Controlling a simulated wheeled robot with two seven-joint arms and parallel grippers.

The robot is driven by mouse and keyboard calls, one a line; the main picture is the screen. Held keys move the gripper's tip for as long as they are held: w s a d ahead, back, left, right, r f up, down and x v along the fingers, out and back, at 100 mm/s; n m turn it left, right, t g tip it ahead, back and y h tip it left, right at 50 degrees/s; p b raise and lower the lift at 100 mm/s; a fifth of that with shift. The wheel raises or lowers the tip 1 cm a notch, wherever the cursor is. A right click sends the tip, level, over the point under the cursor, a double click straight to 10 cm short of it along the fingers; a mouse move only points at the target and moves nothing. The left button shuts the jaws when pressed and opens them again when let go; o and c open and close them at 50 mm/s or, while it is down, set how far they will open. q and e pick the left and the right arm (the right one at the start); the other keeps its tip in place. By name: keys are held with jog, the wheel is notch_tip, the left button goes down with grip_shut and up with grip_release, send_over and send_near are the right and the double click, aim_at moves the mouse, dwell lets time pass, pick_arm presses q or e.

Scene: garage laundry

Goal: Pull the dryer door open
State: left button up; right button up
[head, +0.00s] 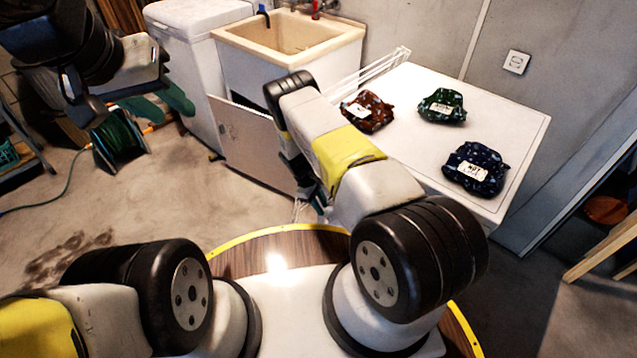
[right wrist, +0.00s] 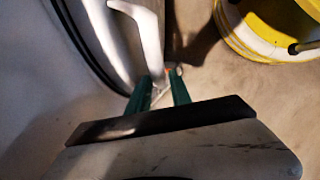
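The white dryer (head: 520,125) stands at the right in the head view, mostly behind my right arm. In the right wrist view, a pale bar like a handle (right wrist: 150,38) runs down towards my right gripper (right wrist: 161,76), beside a white surface with a dark curved line. The green fingers are apart, with something pale between them; whether they press on the bar cannot be told. In the head view this gripper is mostly hidden behind its arm. A white upright panel (head: 245,142) stands left of that arm; whether it is the dryer door is unclear. My left gripper (head: 164,101) is open and empty, far from the dryer.
Several dark cloth bundles, including a navy one (head: 476,169), lie on the dryer. A white rack (head: 375,72) is behind it, with a utility sink (head: 290,42) further left. A green hose reel (head: 118,138) stands on the left floor. Open floor lies at left.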

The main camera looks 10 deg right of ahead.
aim_at(326, 214)
jog(key=shift+x, duration=2.15)
grip_shut()
